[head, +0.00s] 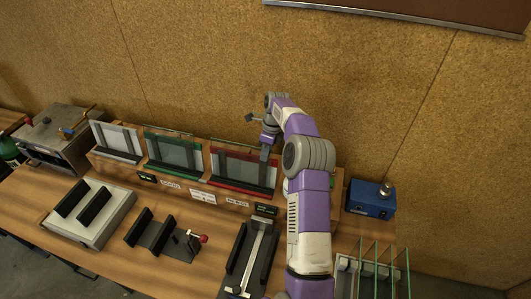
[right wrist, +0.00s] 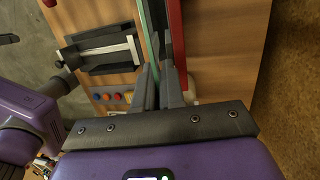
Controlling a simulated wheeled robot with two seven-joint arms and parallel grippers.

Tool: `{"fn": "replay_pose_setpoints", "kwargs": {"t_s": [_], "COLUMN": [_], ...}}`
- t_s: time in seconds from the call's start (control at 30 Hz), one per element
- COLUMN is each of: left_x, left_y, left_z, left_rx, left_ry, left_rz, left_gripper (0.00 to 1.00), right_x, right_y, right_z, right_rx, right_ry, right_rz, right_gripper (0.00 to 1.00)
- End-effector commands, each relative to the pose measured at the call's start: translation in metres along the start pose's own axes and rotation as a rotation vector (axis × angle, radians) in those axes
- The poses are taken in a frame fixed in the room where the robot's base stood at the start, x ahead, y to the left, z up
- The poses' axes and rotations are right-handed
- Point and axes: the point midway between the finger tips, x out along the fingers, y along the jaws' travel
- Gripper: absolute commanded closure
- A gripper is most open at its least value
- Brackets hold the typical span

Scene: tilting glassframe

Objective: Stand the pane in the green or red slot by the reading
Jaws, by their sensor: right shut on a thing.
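My right gripper (head: 268,140) is at the right end of the red slot (head: 232,184), on the wooden stand. It is shut on the glass pane (head: 238,164), gripping it near its right edge. The pane looks upright over the red slot; I cannot tell whether its lower edge is seated. In the right wrist view the fingers (right wrist: 162,85) close on the pane's green edge (right wrist: 147,40), beside a red strip. The green slot (head: 173,170) is to the left, with a greenish upright panel behind it. My left gripper is not in view.
A grey-white slot (head: 118,155) is left of the green one. Small dark displays (head: 147,178) sit on the stand's front; their text is unreadable. In front are a white railed box (head: 118,209), a red-knobbed fixture (head: 203,239) and a long dark channel (head: 232,265). A blue box (head: 370,200) and pane rack (head: 345,264) stand right.

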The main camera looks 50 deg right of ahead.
Motion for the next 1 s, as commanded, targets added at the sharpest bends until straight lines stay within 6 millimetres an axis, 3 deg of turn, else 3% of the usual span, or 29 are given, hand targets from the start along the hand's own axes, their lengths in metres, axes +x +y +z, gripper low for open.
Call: {"fn": "replay_pose_setpoints", "kwargs": {"t_s": [0.5, 0.53, 0.7, 1.0], "left_x": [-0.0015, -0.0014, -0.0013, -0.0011], "left_y": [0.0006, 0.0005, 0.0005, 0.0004], "left_z": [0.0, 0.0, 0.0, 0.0], "left_rx": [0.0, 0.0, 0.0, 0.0], "left_ry": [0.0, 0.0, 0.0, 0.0], "left_rz": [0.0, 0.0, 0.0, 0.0], "left_gripper": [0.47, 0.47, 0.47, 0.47], "right_x": [0.0031, 0.0031, 0.0034, 0.0038], "right_y": [-0.0005, -0.0005, -0.0006, -0.0007], "right_z": [0.0006, 0.0006, 0.0002, -0.0009], "right_rx": [-0.001, -0.001, -0.001, 0.0], "right_ry": [-0.002, -0.003, -0.002, 0.002], "right_rz": [-0.001, -0.001, -0.001, 0.001], "right_gripper": [1.0, 0.88, 0.62, 0.61]}}
